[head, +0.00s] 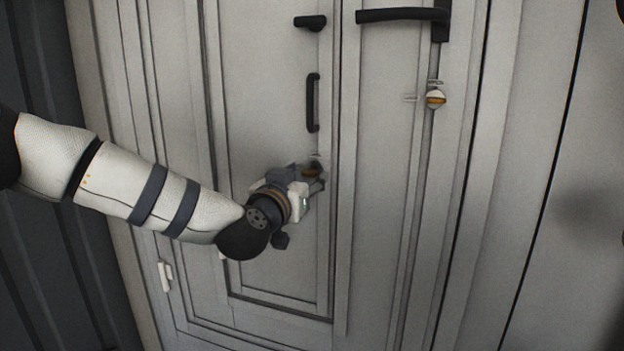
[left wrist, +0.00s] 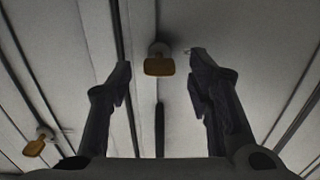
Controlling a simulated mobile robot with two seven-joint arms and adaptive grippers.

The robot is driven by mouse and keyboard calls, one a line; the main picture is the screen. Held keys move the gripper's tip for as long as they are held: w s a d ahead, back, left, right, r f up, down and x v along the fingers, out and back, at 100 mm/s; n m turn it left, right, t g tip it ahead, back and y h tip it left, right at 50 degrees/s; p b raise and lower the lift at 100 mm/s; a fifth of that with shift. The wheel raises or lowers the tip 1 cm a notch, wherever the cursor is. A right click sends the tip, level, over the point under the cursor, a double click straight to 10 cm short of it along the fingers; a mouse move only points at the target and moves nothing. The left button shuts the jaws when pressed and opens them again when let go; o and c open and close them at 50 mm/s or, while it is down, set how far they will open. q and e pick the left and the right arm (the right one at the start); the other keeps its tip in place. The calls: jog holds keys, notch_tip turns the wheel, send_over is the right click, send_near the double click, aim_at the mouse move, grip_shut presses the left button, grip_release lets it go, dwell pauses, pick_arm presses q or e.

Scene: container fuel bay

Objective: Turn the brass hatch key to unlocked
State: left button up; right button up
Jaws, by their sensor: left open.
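The brass hatch key (head: 312,171) sits on the inner hatch panel, below a black vertical handle. My left gripper (head: 317,183) is at the key and partly covers it in the head view. In the left wrist view the key (left wrist: 158,66) shows as a brass tab on a pale round base. It lies between the two open fingertips, with a visible gap on each side. I cannot tell whether the fingertips reach past it in depth. The gripper holds nothing. My right gripper is in neither view.
A second brass key (head: 436,99) is on the door frame at the right, also in the left wrist view (left wrist: 34,148). A black lever handle (head: 403,15), a small black latch (head: 310,22) and the vertical handle (head: 312,102) stick out. A white hinge (head: 165,276) is lower left.

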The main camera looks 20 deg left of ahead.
aim_at(308, 175)
pick_arm(q)
jog(key=shift+w+d, duration=0.1)
jog(key=shift+w, duration=1.45)
jog(key=shift+c, duration=0.6)
grip_shut()
